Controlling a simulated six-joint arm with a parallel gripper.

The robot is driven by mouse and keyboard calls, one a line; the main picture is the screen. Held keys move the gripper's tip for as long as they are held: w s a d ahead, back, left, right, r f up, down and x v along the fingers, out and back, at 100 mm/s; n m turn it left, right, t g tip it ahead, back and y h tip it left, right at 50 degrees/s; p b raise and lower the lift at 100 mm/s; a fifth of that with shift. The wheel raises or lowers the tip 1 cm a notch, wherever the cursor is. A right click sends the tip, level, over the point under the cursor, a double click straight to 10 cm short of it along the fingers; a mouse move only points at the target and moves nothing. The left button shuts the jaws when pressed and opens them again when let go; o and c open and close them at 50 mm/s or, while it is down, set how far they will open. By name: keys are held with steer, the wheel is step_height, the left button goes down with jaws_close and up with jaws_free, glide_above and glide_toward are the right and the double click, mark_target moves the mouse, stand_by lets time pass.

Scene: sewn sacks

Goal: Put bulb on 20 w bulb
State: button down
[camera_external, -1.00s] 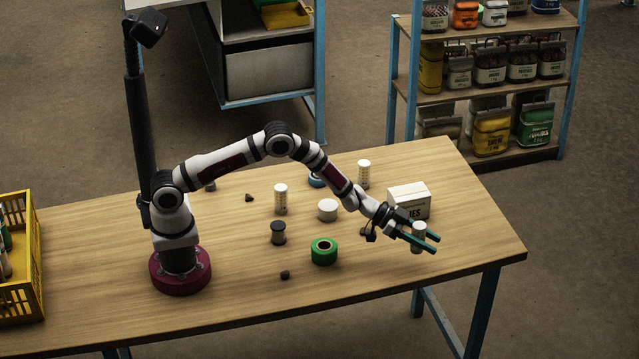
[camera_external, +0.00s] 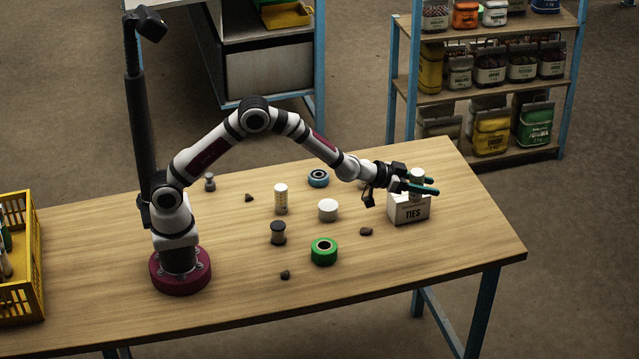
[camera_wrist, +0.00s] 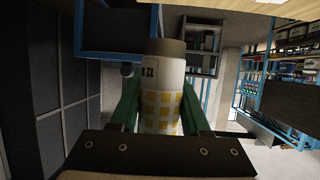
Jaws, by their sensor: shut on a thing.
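My gripper (camera_external: 427,187) has its green fingers closed around a white cylindrical bulb pack (camera_external: 416,176), held upright, raised off the table. In the wrist view the pack (camera_wrist: 163,95) stands between the two fingers, with a grey-brown end, a yellow square pattern and a printed marking that looks like "12 W". A similar white patterned cylinder (camera_external: 281,199) stands upright mid-table, left of my gripper. Which one is the 20 W bulb cannot be read.
A white "TIES" box (camera_external: 409,212) lies just below the held pack in the picture. A white round tub (camera_external: 328,209), green tape roll (camera_external: 324,258), blue ring (camera_external: 318,178), dark-topped spool (camera_external: 278,238) and small dark lumps dot the table (camera_external: 450,260). The front right is clear.

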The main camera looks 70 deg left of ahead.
steer(key=s+a+r+n+g+y, duration=0.15)
steer(key=a+n+y, duration=0.35)
steer(key=a, duration=0.5)
steer(key=s+a+n+g+y, duration=0.25)
steer(key=a+n+y, duration=0.25)
steer(key=a, duration=0.6)
steer(key=a+f, duration=1.1)
steer(key=a, duration=0.1)
steer(key=shift+w+y, duration=0.2)
steer(key=shift+y, duration=0.1)
steer(key=shift+f, duration=0.15)
steer(key=shift+c, duration=1.9)
jaws_free()
